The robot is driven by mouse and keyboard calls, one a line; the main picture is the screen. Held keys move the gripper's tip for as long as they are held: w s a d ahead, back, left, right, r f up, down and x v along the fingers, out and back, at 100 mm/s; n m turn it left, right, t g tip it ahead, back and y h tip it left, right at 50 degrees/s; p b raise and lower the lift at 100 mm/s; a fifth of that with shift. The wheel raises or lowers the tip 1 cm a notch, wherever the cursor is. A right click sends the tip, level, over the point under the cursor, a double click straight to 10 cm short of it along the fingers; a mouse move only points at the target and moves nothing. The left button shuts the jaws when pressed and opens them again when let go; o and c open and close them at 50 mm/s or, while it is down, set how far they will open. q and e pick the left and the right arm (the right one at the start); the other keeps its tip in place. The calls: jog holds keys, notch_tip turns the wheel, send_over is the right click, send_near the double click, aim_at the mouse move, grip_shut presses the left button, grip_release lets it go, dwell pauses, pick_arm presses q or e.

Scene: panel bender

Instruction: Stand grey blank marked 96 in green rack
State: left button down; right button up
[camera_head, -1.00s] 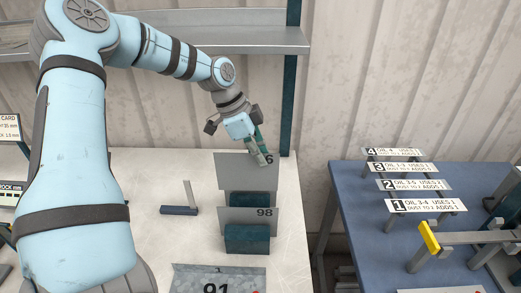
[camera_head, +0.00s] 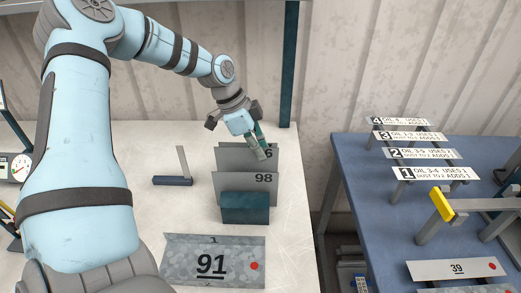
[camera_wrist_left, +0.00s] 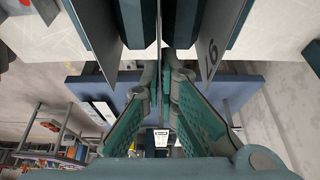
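My left gripper (camera_head: 262,150) is shut on the upper edge of a grey blank (camera_head: 232,155), upright behind the blank marked 98. Only a "6" of its mark shows beside my fingers. In the left wrist view the blank (camera_wrist_left: 159,25) shows edge-on between the green fingers (camera_wrist_left: 162,85). A dark teal-green rack block (camera_head: 245,208) stands in front of the blank marked 98 (camera_head: 230,181). The held blank's lower part is hidden behind 98, so I cannot tell whether it is seated in the rack. My right gripper is not in view.
A grey sheet marked 91 (camera_head: 190,255) lies at the table's front. A small dark-blue stand with a grey upright (camera_head: 173,181) is left of the blanks. A blue table (camera_head: 350,170) with several numbered signs and a yellow-ended bar (camera_head: 441,203) is at the right.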

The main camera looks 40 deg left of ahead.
pick_arm(q)
jog(key=shift+f+b, duration=1.3)
jog(key=shift+f, duration=0.2)
jog(key=c, duration=1.7)
grip_release()
jog(key=shift+r, duration=0.1)
jog(key=v, duration=1.2)
